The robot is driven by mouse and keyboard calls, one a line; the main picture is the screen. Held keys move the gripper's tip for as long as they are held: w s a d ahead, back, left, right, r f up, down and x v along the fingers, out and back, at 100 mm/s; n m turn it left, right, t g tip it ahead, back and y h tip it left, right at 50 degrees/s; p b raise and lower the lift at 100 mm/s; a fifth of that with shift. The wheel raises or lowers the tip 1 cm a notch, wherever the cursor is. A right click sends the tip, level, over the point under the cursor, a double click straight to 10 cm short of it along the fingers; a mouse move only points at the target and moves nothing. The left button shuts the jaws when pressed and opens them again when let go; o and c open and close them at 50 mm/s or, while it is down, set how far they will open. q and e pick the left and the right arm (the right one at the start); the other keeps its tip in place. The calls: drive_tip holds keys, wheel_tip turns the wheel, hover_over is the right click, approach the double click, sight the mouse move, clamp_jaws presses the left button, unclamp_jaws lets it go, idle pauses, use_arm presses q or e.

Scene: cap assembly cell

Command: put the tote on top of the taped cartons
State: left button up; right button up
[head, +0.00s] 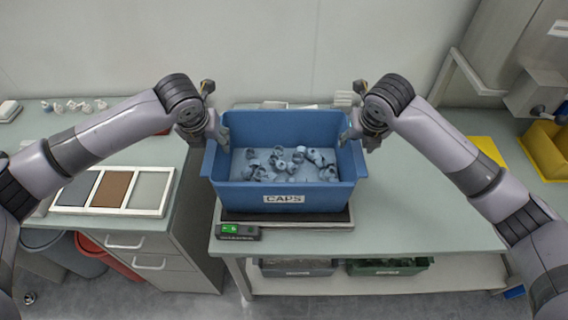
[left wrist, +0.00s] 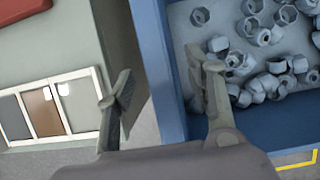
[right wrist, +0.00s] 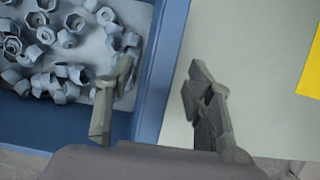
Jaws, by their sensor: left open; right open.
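A blue tote (head: 285,197) labelled CAPS, holding many loose grey caps (head: 290,163), sits on a scale (head: 300,222) on the bench. My left gripper (head: 218,135) is open at the tote's left wall. In the left wrist view the left gripper (left wrist: 160,95) has one finger outside the wall and one inside. My right gripper (head: 353,133) is open at the tote's right wall. In the right wrist view the right gripper (right wrist: 155,105) likewise straddles the wall. Neither is closed on the wall. No taped cartons are visible.
A tray with three panels (head: 115,190) lies on the left counter. Small white pieces (head: 75,106) lie behind it. A yellow bin (head: 546,148) and a yellow sheet (head: 487,150) are at the right. Grey (head: 297,268) and green (head: 388,267) bins sit below the bench.

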use_arm(q)
drive_tip(key=shift+x, duration=1.4)
use_arm(e)
drive_tip(key=shift+x, duration=1.4)
use_arm(q)
drive_tip(key=shift+c, duration=0.5)
use_arm(e)
drive_tip(key=shift+c, duration=0.5)
use_arm(q)
clamp_jaws()
use_arm(e)
clamp_jaws()
use_arm(q)
drive_tip(key=shift+r, duration=0.15)
use_arm(e)
drive_tip(key=shift+r, duration=0.15)
